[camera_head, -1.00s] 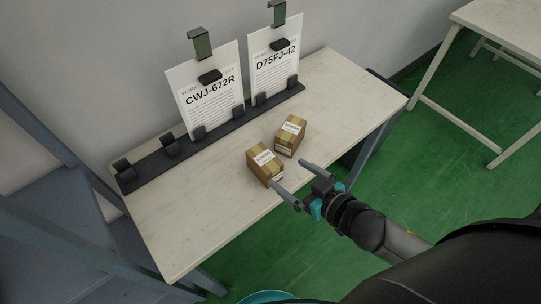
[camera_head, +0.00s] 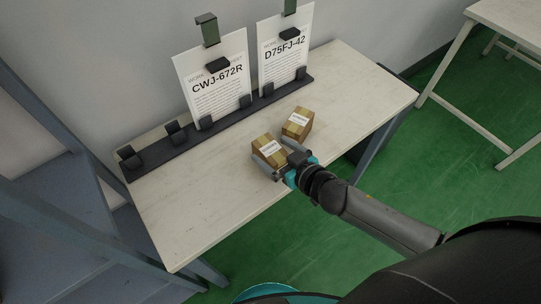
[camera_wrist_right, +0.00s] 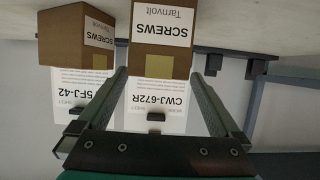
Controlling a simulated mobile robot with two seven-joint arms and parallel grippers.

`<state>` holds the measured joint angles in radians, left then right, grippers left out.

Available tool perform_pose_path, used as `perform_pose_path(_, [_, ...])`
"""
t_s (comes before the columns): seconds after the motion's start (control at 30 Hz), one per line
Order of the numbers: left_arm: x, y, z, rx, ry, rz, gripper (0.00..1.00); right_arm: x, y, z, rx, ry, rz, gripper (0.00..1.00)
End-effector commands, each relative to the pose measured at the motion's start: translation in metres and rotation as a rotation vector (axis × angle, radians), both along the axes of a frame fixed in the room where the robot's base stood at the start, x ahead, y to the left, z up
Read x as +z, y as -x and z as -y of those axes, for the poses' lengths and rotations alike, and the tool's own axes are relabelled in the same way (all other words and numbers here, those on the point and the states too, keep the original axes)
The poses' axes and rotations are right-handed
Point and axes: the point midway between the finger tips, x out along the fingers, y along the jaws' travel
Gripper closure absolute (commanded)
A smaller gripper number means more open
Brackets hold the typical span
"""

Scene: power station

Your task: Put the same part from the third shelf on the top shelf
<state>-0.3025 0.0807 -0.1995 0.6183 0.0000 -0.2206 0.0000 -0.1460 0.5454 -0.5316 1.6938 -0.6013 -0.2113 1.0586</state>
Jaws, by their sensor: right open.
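Two brown cardboard boxes stand on the pale table in the head view. The near box (camera_head: 268,148) has my right gripper (camera_head: 270,155) at it, with the open fingers on either side. The other box (camera_head: 298,122) stands just behind and to the right. In the right wrist view, which is upside down, the near box (camera_wrist_right: 160,45) reads "SCREWS Tarnvolt" and sits between and ahead of the fingertips (camera_wrist_right: 159,74). The second box (camera_wrist_right: 72,42), also labelled SCREWS, is left of the fingers. Contact with the fingers cannot be told. My left gripper is not in view.
The table (camera_head: 200,220) is clear at left and right. A dark rail (camera_head: 215,123) along its back holds sheets CWJ-672R (camera_head: 215,95) and D75FJ-42 (camera_head: 285,60). A blue-grey rack (camera_head: 60,200) stands at left, another table (camera_head: 510,15) at upper right.

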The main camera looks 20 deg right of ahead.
Motion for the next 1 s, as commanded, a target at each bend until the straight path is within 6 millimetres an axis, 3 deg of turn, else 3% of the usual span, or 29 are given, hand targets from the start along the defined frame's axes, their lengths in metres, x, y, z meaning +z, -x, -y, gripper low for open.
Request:
perform_pose_path(0.5, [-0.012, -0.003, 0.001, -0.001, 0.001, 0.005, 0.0, -0.022, -0.042, -0.011, 0.0, 0.0, 0.0, 0.0])
perform_pose_path(0.83, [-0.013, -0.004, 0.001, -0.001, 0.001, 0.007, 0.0, -0.024, -0.046, -0.013, 0.0, 0.0, -0.001, 0.0])
perform_pose_path(1.0, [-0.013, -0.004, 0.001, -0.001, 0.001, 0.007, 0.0, -0.023, -0.046, -0.013, 0.0, 0.0, -0.001, 0.17])
